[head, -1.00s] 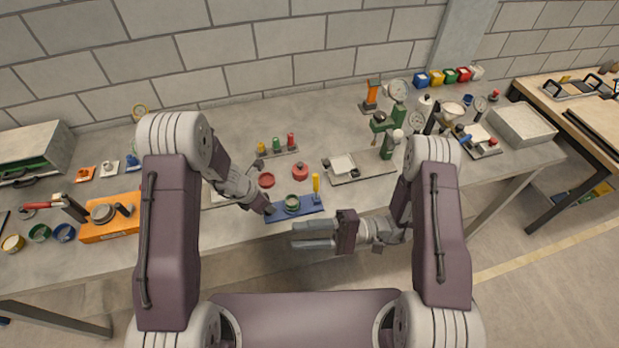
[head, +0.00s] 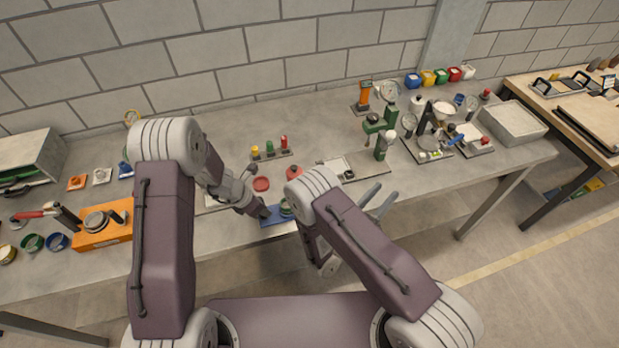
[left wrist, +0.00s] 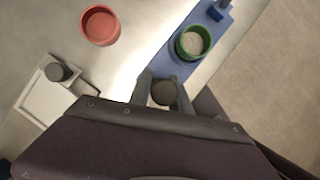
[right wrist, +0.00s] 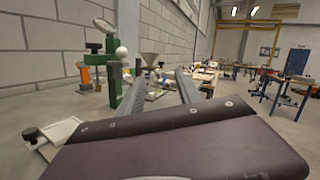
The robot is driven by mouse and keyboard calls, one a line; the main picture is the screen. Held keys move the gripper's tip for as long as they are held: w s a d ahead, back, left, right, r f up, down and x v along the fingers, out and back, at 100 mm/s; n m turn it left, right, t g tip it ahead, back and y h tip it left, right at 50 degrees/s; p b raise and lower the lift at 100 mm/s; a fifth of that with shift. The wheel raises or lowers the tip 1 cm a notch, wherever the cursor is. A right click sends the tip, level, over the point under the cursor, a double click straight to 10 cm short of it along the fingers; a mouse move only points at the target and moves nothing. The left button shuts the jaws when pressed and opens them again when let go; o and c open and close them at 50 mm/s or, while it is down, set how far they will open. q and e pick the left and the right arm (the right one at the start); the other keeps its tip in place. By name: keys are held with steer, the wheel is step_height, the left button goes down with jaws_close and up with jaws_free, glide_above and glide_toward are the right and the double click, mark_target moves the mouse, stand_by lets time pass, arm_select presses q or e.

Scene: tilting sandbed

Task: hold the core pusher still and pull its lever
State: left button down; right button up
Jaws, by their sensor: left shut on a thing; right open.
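The core pusher's blue base (head: 273,219) lies near the table's front edge, with a green ring (head: 285,207) on it. The left wrist view shows the blue base (left wrist: 173,62) and the green cup (left wrist: 194,42) with pale sand inside. My left gripper (head: 264,212) is shut on a dark round knob (left wrist: 164,93) at the base's near end. In the head view my right arm hides the base's other end and the lever. A blue block (left wrist: 218,12) shows there in the left wrist view. My right gripper (head: 382,196) is open and empty, right of the core pusher.
A red dish (head: 261,184) and a red pot (head: 295,172) stand behind the core pusher. A grey plate (head: 355,168) lies behind my right gripper, with a green press (head: 379,132) beyond it. An orange block (head: 104,232) stands left. The table's front edge is close.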

steer(key=a+f+n+t+y, duration=0.2)
steer(key=a+f+n+y, duration=0.2)
steer(key=a+y, duration=0.5)
steer(key=a+f+n+t+y, duration=0.2)
steer(key=a+f+n+y, duration=0.1)
steer(key=a+y, duration=0.55)
steer(key=w+a+h, duration=0.1)
steer(key=w+a, duration=0.1)
steer(key=w, duration=1)
steer(key=shift+w, duration=0.4)
steer(key=shift+f+h, duration=0.1)
steer(key=shift+h, duration=0.15)
steer(key=shift+c, duration=0.2)
jaws_close()
